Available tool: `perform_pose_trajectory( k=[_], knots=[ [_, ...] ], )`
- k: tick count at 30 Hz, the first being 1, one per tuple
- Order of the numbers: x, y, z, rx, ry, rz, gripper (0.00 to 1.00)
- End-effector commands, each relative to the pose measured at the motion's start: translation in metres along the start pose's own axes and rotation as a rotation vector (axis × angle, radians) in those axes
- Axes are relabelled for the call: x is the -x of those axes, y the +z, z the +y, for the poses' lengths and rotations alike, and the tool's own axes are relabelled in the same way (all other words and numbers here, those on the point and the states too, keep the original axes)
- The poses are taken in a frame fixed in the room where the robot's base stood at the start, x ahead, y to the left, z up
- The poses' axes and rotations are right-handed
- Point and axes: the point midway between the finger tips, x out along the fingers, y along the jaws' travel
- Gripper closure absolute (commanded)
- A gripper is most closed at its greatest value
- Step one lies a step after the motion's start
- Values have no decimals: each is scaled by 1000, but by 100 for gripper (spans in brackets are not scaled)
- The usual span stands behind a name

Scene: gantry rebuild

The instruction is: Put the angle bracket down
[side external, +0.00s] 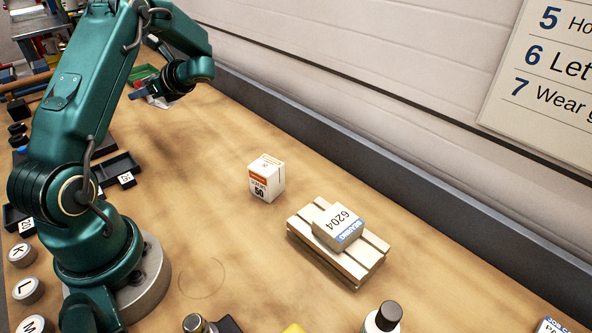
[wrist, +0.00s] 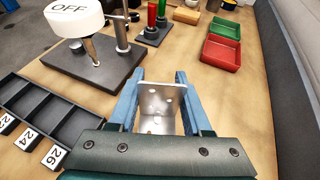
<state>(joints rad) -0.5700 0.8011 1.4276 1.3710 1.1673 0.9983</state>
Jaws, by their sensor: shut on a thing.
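The angle bracket (wrist: 162,104) is a silver metal plate with several holes, seen in the wrist view between the blue fingers of my gripper (wrist: 159,78). My gripper is shut on it, with one finger on each side. In the side external view my gripper (side external: 148,92) is at the far end of the bench, over the wood. Only a small pale part of the bracket shows there, and its gap to the bench cannot be told.
In the wrist view, a black stand with a white OFF disc (wrist: 74,17) is left of my gripper. A numbered black tray (wrist: 38,112) is nearer left; red (wrist: 221,53) and green (wrist: 226,27) bins are right.

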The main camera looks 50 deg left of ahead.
Motion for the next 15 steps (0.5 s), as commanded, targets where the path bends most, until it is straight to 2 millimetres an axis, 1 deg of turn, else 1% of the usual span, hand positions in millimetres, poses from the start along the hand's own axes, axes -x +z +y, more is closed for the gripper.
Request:
perform_pose_trajectory(
  k=[1, 4, 6, 9, 12, 15],
  knots=[
    [-8, -1, 4, 7, 22, 0, 100],
    [-17, -10, 9, 10, 37, 2, 100],
    [-22, -20, 10, 10, 40, 2, 100],
    [-29, -37, 10, 10, 40, 2, 100],
    [-34, -50, 10, 12, 38, 1, 100],
    [-37, -56, 10, 15, 37, 0, 100]
  ],
)
